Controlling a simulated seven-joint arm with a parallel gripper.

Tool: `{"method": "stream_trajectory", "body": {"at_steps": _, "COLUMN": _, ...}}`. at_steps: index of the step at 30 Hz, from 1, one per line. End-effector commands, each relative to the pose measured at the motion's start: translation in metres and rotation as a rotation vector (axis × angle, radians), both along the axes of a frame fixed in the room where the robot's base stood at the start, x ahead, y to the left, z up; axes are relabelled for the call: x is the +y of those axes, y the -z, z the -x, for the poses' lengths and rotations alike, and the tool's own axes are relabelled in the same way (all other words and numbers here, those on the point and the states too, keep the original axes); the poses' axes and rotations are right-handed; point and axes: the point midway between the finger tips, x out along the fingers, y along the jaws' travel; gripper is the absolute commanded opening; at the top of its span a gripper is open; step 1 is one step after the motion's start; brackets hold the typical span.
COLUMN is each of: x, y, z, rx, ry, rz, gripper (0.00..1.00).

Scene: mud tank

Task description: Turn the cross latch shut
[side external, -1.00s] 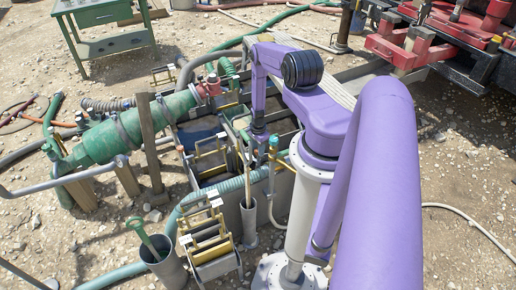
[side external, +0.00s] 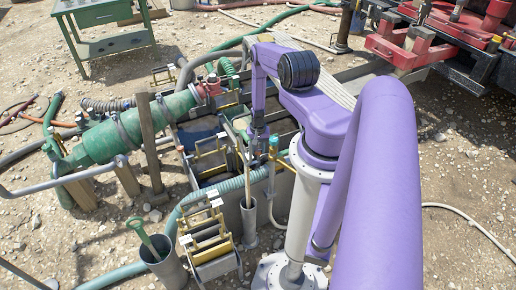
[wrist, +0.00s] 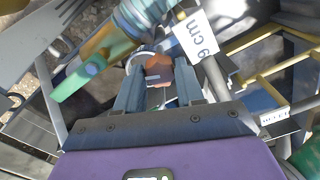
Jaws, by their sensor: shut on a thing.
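My gripper (wrist: 159,92) has its two grey fingers closed around a small brown-orange piece (wrist: 158,72) in the wrist view. This piece may be part of the cross latch, but its full shape is hidden between the fingers, so I cannot tell how far it is turned. In the side view my gripper (side external: 258,138) points down into the tank (side external: 283,183) near its right side. The fingertips and the latch are too small and hidden there to make out.
A teal post with an orange top (side external: 273,146) stands close to the right of my gripper. Yellow-railed frames (side external: 208,240) and a green pipe (side external: 130,128) lie to the left.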

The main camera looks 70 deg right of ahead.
Motion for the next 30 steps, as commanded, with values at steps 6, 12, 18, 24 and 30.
{"method": "stream_trajectory", "body": {"at_steps": 6, "x": -0.0004, "y": -0.0004, "z": 0.0, "rx": 0.0, "ry": -0.179, "rz": 0.0, "gripper": 0.07}}
{"method": "stream_trajectory", "body": {"at_steps": 12, "x": -0.0005, "y": -0.0005, "z": 0.0, "rx": 0.0, "ry": -0.305, "rz": 0.0, "gripper": 0.07}}
{"method": "stream_trajectory", "body": {"at_steps": 18, "x": -0.0005, "y": -0.0005, "z": 0.0, "rx": 0.0, "ry": -0.383, "rz": 0.0, "gripper": 0.07}}
{"method": "stream_trajectory", "body": {"at_steps": 24, "x": -0.0006, "y": -0.0005, "z": 0.0, "rx": 0.0, "ry": -0.417, "rz": 0.0, "gripper": 0.07}}
{"method": "stream_trajectory", "body": {"at_steps": 30, "x": -0.0007, "y": -0.0005, "z": -0.0001, "rx": 0.0, "ry": -0.424, "rz": 0.0, "gripper": 0.07}}
